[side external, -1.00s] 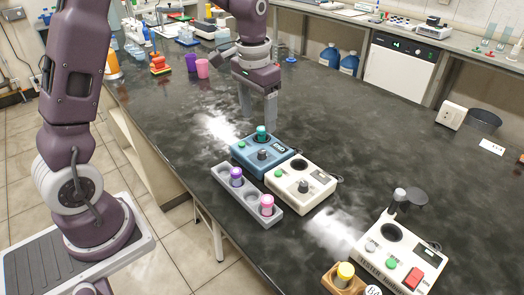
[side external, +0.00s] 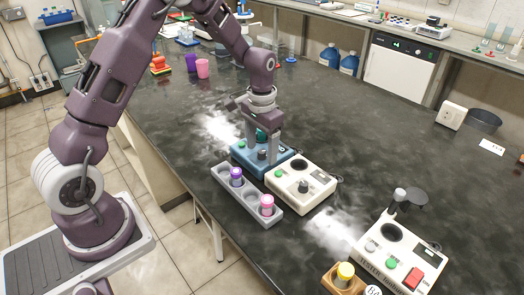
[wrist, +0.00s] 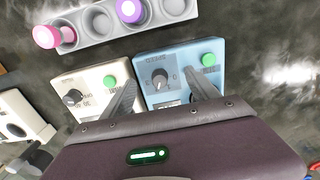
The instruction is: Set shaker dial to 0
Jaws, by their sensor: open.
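A blue box (side external: 243,163) with a dark round dial (side external: 262,155) sits on the black bench. In the wrist view the blue box (wrist: 180,62) shows its dial (wrist: 160,78), a green button (wrist: 208,60) and small labels too blurred to read. My gripper (side external: 262,158) points down over this box, open and empty. In the wrist view its fingers (wrist: 161,95) stand on either side of the dial, apart from it.
A cream box (side external: 318,191) with its own dial (side external: 303,187) and green button stands close beside it. A grey rack (side external: 247,196) with purple and pink vials lies in front. A larger white station (side external: 403,262) stands at right.

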